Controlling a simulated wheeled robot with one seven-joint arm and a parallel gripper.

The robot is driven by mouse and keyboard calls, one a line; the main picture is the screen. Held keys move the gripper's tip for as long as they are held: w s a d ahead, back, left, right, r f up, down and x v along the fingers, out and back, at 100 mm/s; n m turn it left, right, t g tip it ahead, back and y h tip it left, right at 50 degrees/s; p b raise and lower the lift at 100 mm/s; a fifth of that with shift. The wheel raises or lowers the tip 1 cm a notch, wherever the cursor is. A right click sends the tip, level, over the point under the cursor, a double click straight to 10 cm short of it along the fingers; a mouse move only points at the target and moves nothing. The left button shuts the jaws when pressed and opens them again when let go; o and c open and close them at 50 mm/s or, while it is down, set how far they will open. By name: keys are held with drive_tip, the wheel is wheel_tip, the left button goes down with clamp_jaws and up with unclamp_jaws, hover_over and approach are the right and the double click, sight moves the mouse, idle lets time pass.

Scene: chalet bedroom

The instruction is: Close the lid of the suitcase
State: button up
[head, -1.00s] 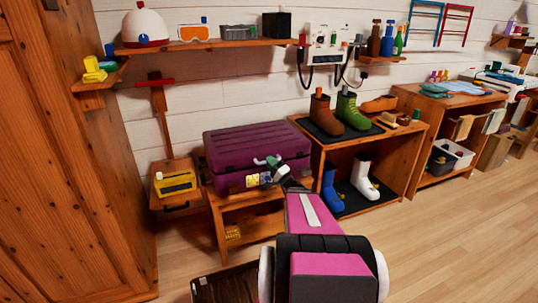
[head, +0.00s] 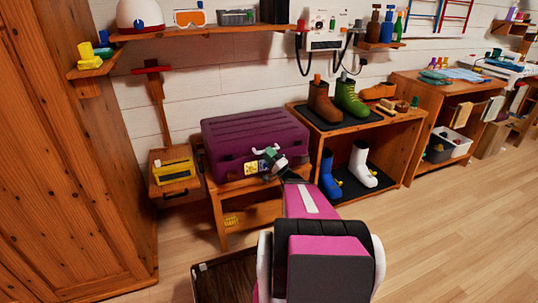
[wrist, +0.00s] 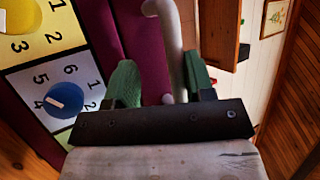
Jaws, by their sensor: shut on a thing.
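The purple suitcase (head: 240,135) lies on a low wooden bench (head: 220,206) by the wall. Its lid appears down over the base; a small remaining gap cannot be told from this view. My gripper (head: 271,160) is at the suitcase's front face, right of its middle. My fingers partly hide the handle in the head view.
A yellow box (head: 174,171) sits on a small stand at left, near a tall wooden wardrobe (head: 60,180). A boot rack (head: 395,145) stands close to the right of the suitcase. A dark tray (head: 225,280) lies on the floor. Open floor extends at right.

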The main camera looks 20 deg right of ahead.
drive_tip(key=shift+d, duration=0.1)
drive_tip(key=v, duration=1)
drive_tip(key=shift+s+f, duration=0.2)
drive_tip(key=shift+s, duration=0.15)
